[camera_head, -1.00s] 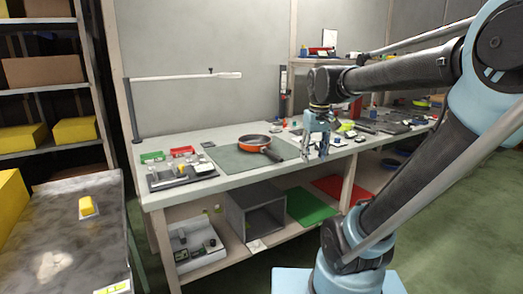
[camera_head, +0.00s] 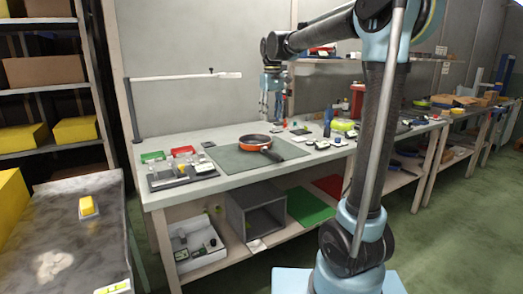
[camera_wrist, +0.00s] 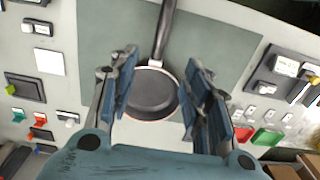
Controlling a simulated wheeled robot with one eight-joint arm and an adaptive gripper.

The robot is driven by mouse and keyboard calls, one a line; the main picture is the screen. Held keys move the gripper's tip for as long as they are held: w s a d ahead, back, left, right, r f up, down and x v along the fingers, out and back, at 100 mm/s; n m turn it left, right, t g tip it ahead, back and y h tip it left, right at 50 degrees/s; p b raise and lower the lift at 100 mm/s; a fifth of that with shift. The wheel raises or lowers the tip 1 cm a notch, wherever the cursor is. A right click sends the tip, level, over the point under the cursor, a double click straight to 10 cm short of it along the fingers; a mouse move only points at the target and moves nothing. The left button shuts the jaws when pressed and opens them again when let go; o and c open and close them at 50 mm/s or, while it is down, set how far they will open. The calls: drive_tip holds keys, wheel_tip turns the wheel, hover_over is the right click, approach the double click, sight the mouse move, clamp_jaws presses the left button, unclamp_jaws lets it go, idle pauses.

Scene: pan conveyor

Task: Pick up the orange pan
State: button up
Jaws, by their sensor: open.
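The orange pan (camera_head: 255,141) rests on a grey-green mat (camera_head: 228,160) on the workbench, its dark handle pointing to the front right. In the wrist view the pan (camera_wrist: 153,92) lies below and between my fingers, with its black handle running toward the top of the picture. My gripper (camera_head: 272,112) is open and empty, hanging fingers-down above and slightly behind the pan. In the wrist view the two blue fingers of my gripper (camera_wrist: 160,80) stand apart, one on each side of the pan. The fingers hide small parts of the pan's rim.
A tray of parts (camera_head: 182,176) and green and red bins stand left of the mat. Small electronic parts (camera_head: 322,145) and a blue bottle-like item lie to the right. A lamp arm (camera_head: 185,77) extends over the bench's left side. A conveyor (camera_head: 75,235) stands at the left.

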hover_over(263, 148)
drive_tip(key=s+d, duration=0.3)
drive_tip(key=d, duration=0.1)
drive_tip(key=f, duration=1.1)
drive_tip(key=shift+a+f, duration=0.2)
drive_tip(key=shift+f, duration=0.05)
drive_tip(key=shift+w+a+f, duration=0.1)
drive_tip(key=shift+f, duration=1.2)
drive_tip(key=shift+w+a+f, duration=0.1)
drive_tip(key=shift+f, duration=1.2)
clamp_jaws()
